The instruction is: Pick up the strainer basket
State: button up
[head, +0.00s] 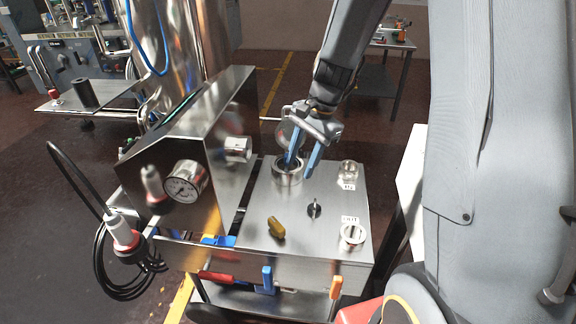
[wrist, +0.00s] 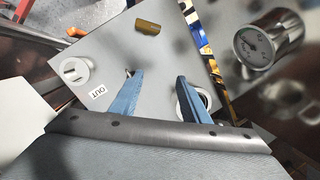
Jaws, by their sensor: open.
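A round metal cup-shaped housing (head: 287,177) with a dark opening stands on the steel bench top; its ring (wrist: 203,97) shows partly behind a finger in the wrist view. I take the strainer basket to be in this housing, but I cannot make out the basket itself. My gripper (head: 298,170) is open, with its two blue fingers pointing down. One finger overlaps the housing's opening and the other is to its right, over the bench. In the wrist view my gripper (wrist: 160,77) has nothing between its fingers. Contact with the rim cannot be told.
A steel cabinet with a gauge (head: 185,182) stands left.

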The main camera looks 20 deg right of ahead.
aim_at(287, 154)
jog(key=w+f+m+y, duration=0.1)
jog(key=w+m, duration=0.2)
jog(key=w, duration=0.2)
jog(key=w+d+f+m+t+p, duration=0.1)
jog(key=w+f+m, duration=0.1)
jog(key=w+m, duration=0.2)
jog(key=w+d+f+m+t+y+p, duration=0.1)
jog(key=w+f+m, duration=0.1)
jog(key=w, duration=0.4)
jog(key=shift+w+f+m+y, duration=0.2)
jog(key=shift+m+y, duration=0.1)
jog(key=shift+m, duration=0.5)
jog(key=shift+d+f+p+x, duration=0.15)
jog(key=shift+p+x, duration=0.3)
jog(key=shift+x, duration=0.9)
jog(key=shift+d+f+p+x, duration=0.1)
jog(key=shift+d+p+x, duration=0.3)
jog(key=shift+x, duration=0.9)
jog(key=shift+a, duration=0.1)
grip_shut()
